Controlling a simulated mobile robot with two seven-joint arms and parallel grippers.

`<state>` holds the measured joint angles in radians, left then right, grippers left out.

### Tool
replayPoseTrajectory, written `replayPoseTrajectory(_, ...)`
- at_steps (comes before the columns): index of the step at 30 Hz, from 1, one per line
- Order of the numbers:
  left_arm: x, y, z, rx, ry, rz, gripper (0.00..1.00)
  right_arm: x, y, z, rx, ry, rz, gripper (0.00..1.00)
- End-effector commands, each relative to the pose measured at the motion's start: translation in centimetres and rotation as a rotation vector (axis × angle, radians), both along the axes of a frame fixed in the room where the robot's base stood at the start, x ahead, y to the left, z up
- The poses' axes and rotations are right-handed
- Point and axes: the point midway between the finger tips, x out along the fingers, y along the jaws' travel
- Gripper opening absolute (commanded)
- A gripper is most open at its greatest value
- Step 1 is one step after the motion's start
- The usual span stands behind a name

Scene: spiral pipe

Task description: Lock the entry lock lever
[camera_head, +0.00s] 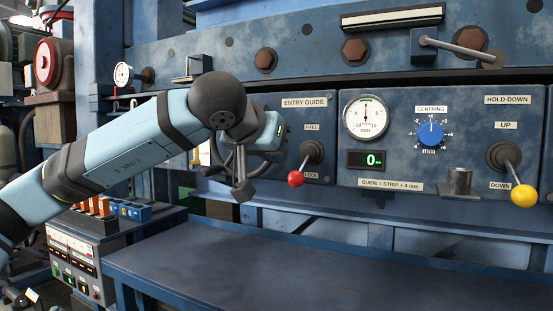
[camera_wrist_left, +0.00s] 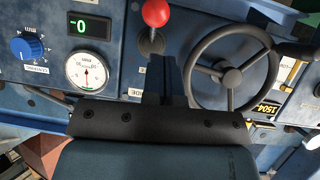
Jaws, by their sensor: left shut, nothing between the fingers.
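The entry lock lever (camera_head: 305,165) is on the ENTRY GUIDE panel, with a red ball knob (camera_head: 296,179) on its end. It slants down and left from its dark pivot, and the knob is beside the LOCK label; the FREE label is above. In the left wrist view, which is upside down, the red knob (camera_wrist_left: 155,12) is at the top edge. My left gripper (camera_wrist_left: 168,85) is shut and empty, with its dark fingers pointing toward the panel near the lever's pivot, apart from the knob.
A dark handwheel (camera_wrist_left: 231,70) stands beside the lever, partly behind my arm in the head view. A gauge (camera_head: 366,117), a blue CENTRING knob (camera_head: 431,134) and a yellow-knobbed hold-down lever (camera_head: 523,196) are to the right. The blue ledge (camera_head: 290,270) below is clear.

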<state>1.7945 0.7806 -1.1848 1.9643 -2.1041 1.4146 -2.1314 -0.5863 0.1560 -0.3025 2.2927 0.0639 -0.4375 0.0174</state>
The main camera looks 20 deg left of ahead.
Motion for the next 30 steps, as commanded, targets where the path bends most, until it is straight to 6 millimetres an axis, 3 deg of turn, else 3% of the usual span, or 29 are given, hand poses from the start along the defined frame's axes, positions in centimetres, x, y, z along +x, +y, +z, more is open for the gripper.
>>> replayPoseTrajectory(6, -4.7, 1.0, 2.1, 0.001, -0.002, 0.0, 0.0, -0.3, -0.6, -0.6, -0.026, 0.042, -0.009, 0.43)
replayPoseTrajectory(12, -7.3, 1.5, 3.3, 0.001, -0.002, 0.001, 0.0, -0.7, -0.9, -1.3, -0.042, 0.074, -0.012, 0.43)
replayPoseTrajectory(30, -8.2, 1.6, 3.5, 0.002, 0.0, 0.001, 0.0, -0.9, -1.0, -1.7, -0.048, 0.088, -0.014, 0.43)
